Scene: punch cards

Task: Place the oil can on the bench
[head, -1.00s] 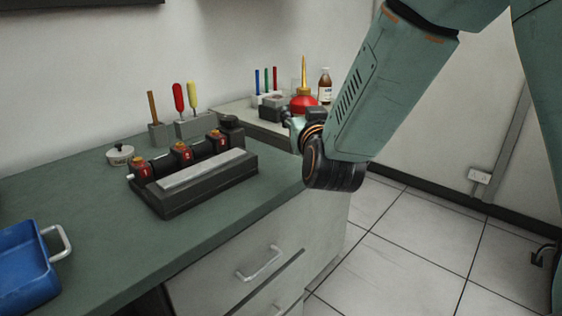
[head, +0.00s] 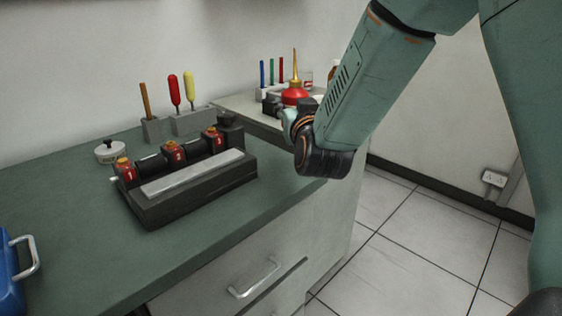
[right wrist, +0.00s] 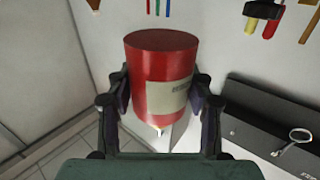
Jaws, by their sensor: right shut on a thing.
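The oil can (head: 294,96) has a red body and a thin gold spout pointing up in the head view. My right gripper (head: 290,105), partly hidden by its own wrist, is shut on it. In the right wrist view the red can (right wrist: 160,85), with a pale label, sits between the two dark fingers (right wrist: 160,110). Whether the can touches the side table behind it cannot be told. The green-topped bench (head: 60,215) runs from the left to below my right wrist. My left gripper is not in view.
A black fixture (head: 190,190) with numbered red-and-gold pieces occupies the bench's middle. Tool holders (head: 190,120) and a round lidded pot (head: 109,152) stand behind it. A blue tray (head: 8,270) is at left.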

